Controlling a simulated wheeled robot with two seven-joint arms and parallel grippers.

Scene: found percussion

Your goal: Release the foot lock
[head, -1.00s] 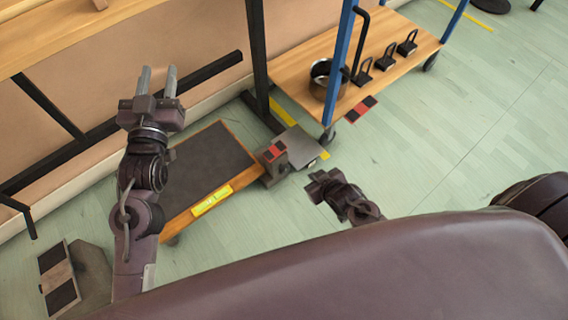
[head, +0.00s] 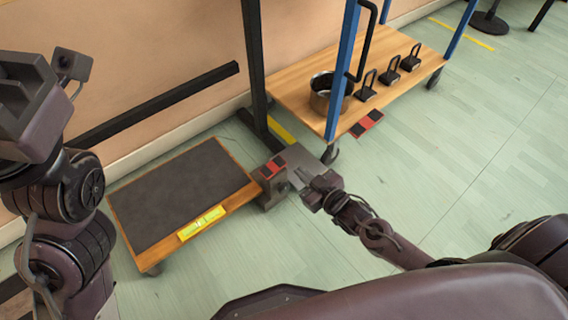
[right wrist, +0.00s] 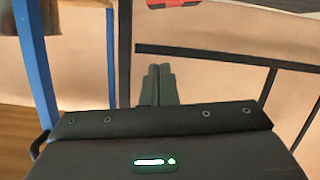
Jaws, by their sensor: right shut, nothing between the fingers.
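A low dolly (head: 222,158) with a black top and a yellow label lies on the floor. At its right corner a grey block (head: 272,192) carries a red and black pedal (head: 272,168), which looks like the foot lock. My right gripper (head: 299,183) is shut and empty, just right of this block; whether it touches the block is unclear. In the right wrist view its closed fingers (right wrist: 158,86) point ahead, and part of a red piece (right wrist: 173,3) shows at the top edge. My left gripper (head: 36,105) is at the left edge, partly cut off, away from the pedal.
A wooden cart (head: 290,95) with blue posts stands behind, holding a metal pot (head: 330,93) and several black padlock-shaped weights (head: 388,76). A second red and black pad (head: 366,123) is by its edge. A dark post (head: 254,60) rises behind the dolly.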

